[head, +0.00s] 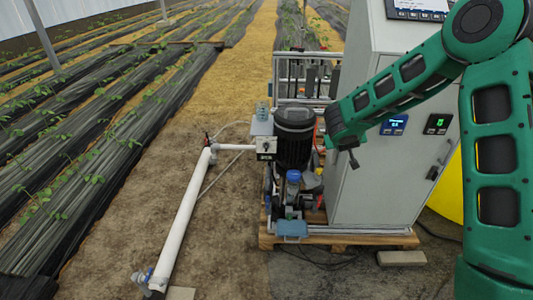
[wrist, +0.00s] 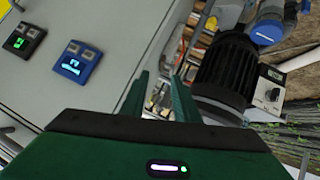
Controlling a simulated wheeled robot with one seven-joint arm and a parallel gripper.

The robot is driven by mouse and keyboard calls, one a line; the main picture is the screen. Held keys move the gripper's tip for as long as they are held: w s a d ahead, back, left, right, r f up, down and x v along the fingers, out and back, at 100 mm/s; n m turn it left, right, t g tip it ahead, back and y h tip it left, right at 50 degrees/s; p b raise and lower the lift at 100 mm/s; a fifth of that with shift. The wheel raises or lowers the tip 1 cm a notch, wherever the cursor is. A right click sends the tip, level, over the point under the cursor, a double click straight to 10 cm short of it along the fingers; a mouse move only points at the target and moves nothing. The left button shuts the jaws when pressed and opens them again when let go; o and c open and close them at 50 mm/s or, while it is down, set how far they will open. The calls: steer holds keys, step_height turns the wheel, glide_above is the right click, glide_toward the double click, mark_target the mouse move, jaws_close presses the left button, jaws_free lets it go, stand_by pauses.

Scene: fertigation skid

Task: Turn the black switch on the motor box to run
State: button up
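The motor box (head: 266,146) is a small light-grey box on the left side of the dark motor (head: 294,138), with a small dark switch on its front. In the wrist view the box's face (wrist: 263,101) shows at the right, with the black switch (wrist: 272,94) as a small round knob beside the ribbed motor (wrist: 228,72). I cannot read which way the switch points. My gripper (wrist: 160,82) is open and empty, its two green fingers apart. It is away from the switch, across the motor from it and near the cabinet front. In the head view its fingers are barely visible.
A tall grey cabinet (head: 375,185) with a blue display (head: 394,125) and a green-lit display (head: 437,124) stands right of the motor. A white pipe (head: 185,217) runs along the ground at the left. Open soil lies before the motor box. A blue-capped part (head: 293,177) sits below the motor.

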steer(key=w+a+f+n+t+y, duration=0.1)
steer(key=w+a+f+t+y, duration=0.2)
steer(key=a, duration=0.6)
steer(key=w+a+f+t, duration=0.1)
steer(key=w+a+f, duration=0.3)
steer(key=a, duration=0.6)
steer(key=m+t, duration=0.2)
steer(key=t, duration=0.2)
glide_toward(266, 148)
steer(key=shift+w+d+r, duration=0.1)
steer(key=shift+w, duration=1.95)
steer(key=shift+w+r, duration=0.15)
steer(key=shift+w, duration=1.9)
jaws_close()
